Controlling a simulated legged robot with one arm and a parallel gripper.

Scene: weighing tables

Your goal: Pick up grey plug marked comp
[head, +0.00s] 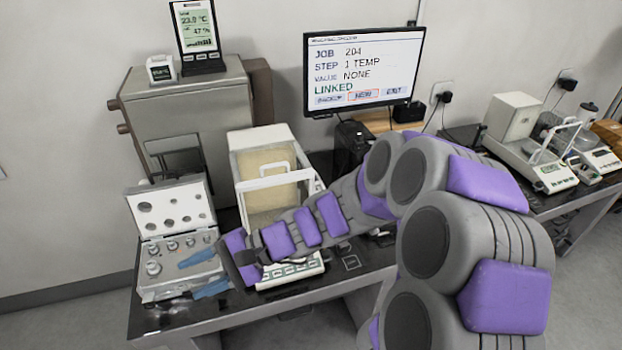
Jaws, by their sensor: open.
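I cannot make out a grey plug marked comp in the head view. My arm reaches left across the near table. My gripper (204,274) has two blue fingers spread apart, with nothing seen between them, over or beside the right part of an open weights case (147,292). I cannot tell how high the fingers are above it. My arm hides part of the balance and the table behind it. Black plugs sit in the wall sockets, one right of the monitor (445,97) and one farther right (567,84); no marking on them can be read.
A balance with a glass-fronted housing (262,140) stands behind my forearm. A monitor (362,68) reads JOB 204, STEP 1 TEMP, LINKED. A grey cabinet (185,105) carries a thermometer display (198,35). More balances (555,178) stand on the right table.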

